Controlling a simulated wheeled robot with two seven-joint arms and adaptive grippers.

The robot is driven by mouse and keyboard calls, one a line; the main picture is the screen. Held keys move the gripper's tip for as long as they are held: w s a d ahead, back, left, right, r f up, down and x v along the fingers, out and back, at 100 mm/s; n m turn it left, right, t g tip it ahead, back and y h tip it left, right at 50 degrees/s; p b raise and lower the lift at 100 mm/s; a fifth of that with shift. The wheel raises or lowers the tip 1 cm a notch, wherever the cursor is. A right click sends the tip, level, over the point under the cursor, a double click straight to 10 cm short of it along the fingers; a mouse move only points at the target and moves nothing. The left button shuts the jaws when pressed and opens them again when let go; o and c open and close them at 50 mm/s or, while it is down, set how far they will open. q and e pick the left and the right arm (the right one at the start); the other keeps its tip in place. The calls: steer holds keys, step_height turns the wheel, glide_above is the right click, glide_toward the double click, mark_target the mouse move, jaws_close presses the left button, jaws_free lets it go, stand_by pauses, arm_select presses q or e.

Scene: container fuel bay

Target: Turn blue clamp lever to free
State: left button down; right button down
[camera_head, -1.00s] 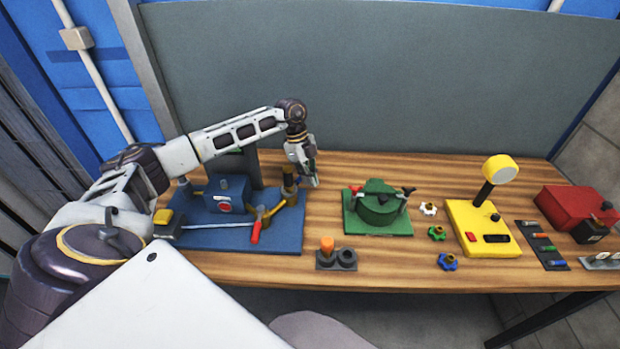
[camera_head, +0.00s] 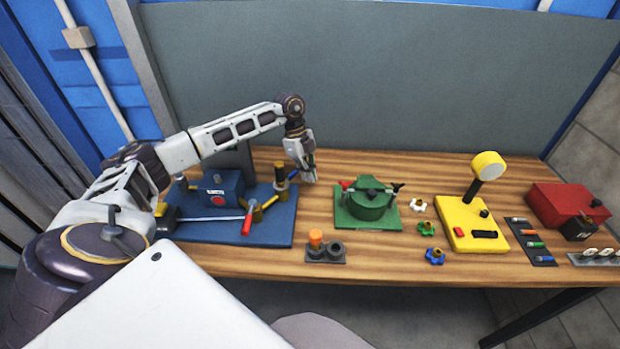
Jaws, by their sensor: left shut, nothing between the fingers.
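My left gripper (camera_head: 309,175) is shut and empty. It points down just right of a brass post (camera_head: 281,180) at the back right of the blue base (camera_head: 210,232). A small dark blue piece (camera_head: 292,173) shows between the post and my fingers; it may be the blue clamp lever, but it is too small to tell, nor can I tell whether my fingers touch it. A lever with a red grip (camera_head: 248,222) lies nearer the front of the blue base. My right gripper is not in view.
A green fixture (camera_head: 366,207) with a red and a dark handle stands right of the blue base. A grey holder with an orange plug (camera_head: 315,240) is in front. Star knobs, a yellow device (camera_head: 465,225) and a red box (camera_head: 566,205) stand farther right. A grey panel (camera_head: 380,80) rises behind.

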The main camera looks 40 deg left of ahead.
arm_select(q)
steer(key=b+v, duration=0.1)
steer(key=v, duration=0.7)
steer(key=shift+s+r, duration=0.1)
stand_by(0.5)
steer(key=shift+d, duration=0.1)
